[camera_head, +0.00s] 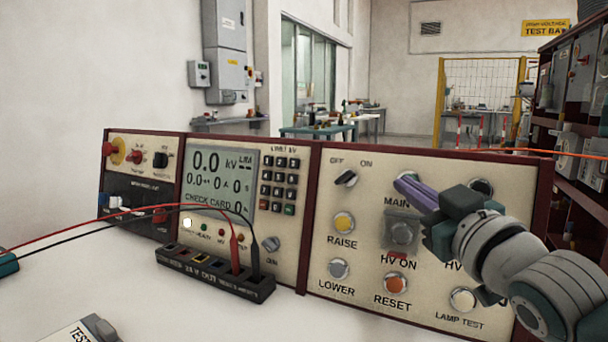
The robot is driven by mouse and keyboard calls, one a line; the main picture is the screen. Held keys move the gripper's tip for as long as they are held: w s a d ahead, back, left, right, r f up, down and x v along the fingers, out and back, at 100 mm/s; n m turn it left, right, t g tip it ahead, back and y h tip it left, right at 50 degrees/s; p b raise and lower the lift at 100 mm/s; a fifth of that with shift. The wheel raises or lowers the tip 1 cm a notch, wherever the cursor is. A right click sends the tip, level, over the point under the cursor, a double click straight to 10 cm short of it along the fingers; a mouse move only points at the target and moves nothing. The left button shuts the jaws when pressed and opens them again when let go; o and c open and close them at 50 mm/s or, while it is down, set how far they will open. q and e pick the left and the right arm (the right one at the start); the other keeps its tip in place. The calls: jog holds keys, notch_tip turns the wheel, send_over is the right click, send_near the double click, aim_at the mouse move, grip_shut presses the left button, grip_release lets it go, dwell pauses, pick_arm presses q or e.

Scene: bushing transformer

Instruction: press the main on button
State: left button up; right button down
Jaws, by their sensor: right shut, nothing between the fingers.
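The control panel (335,285) stands on the white bench, its right section carrying the buttons. The label MAIN (395,202) shows there in part, the rest covered by my gripper. The button above that label is hidden behind my right gripper (402,183). That gripper is shut and empty, its purple fingers pointing left at the panel's upper row. I cannot tell whether the fingertips touch the panel. A dark button (481,186) shows partly to the right of the gripper. My left gripper is not in view.
Below the fingers is the grey HV ON button (403,234). Nearby are the OFF/ON rotary switch (346,178), yellow RAISE button (343,222) and orange RESET button (397,284). A black terminal strip (212,274) with red and black leads stands in front of the panel.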

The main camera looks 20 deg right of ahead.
jog(key=shift+s+a+r, duration=0.1)
jog(key=shift+s+a, duration=0.2)
jog(key=shift+a, duration=0.05)
jog(key=shift+r+p, duration=0.1)
jog(key=shift+p, duration=0.2)
jog(key=shift+s+a+r+p, duration=0.25)
jog(key=shift+s+a+p, duration=0.55)
jog(key=shift+a, duration=0.15)
jog(key=shift+s+a+r+p, duration=0.25)
jog(key=shift+s+a+p, duration=0.45)
jog(key=shift+a, duration=0.2)
jog(key=shift+s, duration=0.1)
